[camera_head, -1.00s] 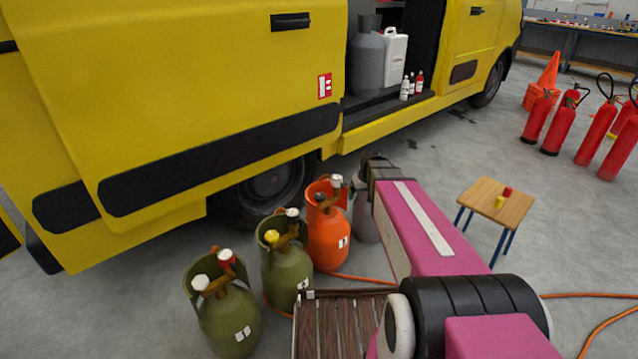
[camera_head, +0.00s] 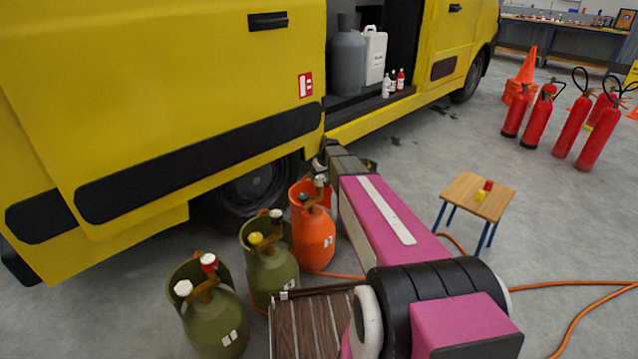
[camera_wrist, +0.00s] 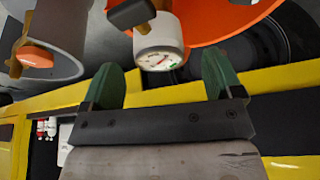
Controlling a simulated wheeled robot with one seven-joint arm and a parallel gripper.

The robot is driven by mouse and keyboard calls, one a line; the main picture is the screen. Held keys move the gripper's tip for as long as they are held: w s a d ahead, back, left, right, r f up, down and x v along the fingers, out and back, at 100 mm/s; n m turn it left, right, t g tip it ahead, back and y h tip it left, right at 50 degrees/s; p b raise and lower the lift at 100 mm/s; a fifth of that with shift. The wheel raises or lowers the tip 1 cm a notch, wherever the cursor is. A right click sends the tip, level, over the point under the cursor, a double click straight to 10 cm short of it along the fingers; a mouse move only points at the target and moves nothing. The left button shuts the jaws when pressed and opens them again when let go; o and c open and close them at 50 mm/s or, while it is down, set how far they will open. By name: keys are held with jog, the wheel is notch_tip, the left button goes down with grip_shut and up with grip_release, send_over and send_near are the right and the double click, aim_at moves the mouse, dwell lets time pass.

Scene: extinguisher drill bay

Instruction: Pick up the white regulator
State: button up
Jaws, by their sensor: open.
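In the wrist view a white regulator (camera_wrist: 158,42) with a round dial and a dark knob sits in front of the orange cylinder (camera_wrist: 235,18). My gripper (camera_wrist: 161,78) is open, its two green fingers pointing at the regulator. The regulator lies just beyond the fingertips, roughly centred between them; I see no contact. In the head view the orange cylinder (camera_head: 314,240) stands beside the van, with a white-topped fitting (camera_head: 320,181) on it. The fingers are hidden there by my arm.
Two green cylinders (camera_head: 268,272) (camera_head: 212,325) with regulators stand left of the orange one. An orange regulator (camera_wrist: 35,57) shows at the wrist view's left. The yellow van (camera_head: 180,90) bounds the far side. A small table (camera_head: 465,197) and red extinguishers (camera_head: 538,120) stand right.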

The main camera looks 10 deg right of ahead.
aim_at(320, 177)
jog(key=x, duration=0.4)
jog(key=shift+f, duration=0.4)
jog(key=c, duration=1)
jog(key=shift+r, duration=0.15)
notch_tip(320, 177, up, 4)
jog(key=shift+s+a+r, duration=0.15)
jog(key=shift+r, duration=0.1)
jog(key=s+a+r, duration=0.2)
jog(key=a, duration=0.1)
jog(key=s+a+r, duration=0.2)
jog(key=a, duration=0.1)
jog(key=s+a+r, duration=0.2)
jog(key=a, duration=0.1)
jog(key=shift+a+r, duration=0.15)
jog(key=shift+a, duration=0.05)
jog(key=shift+r, duration=0.1)
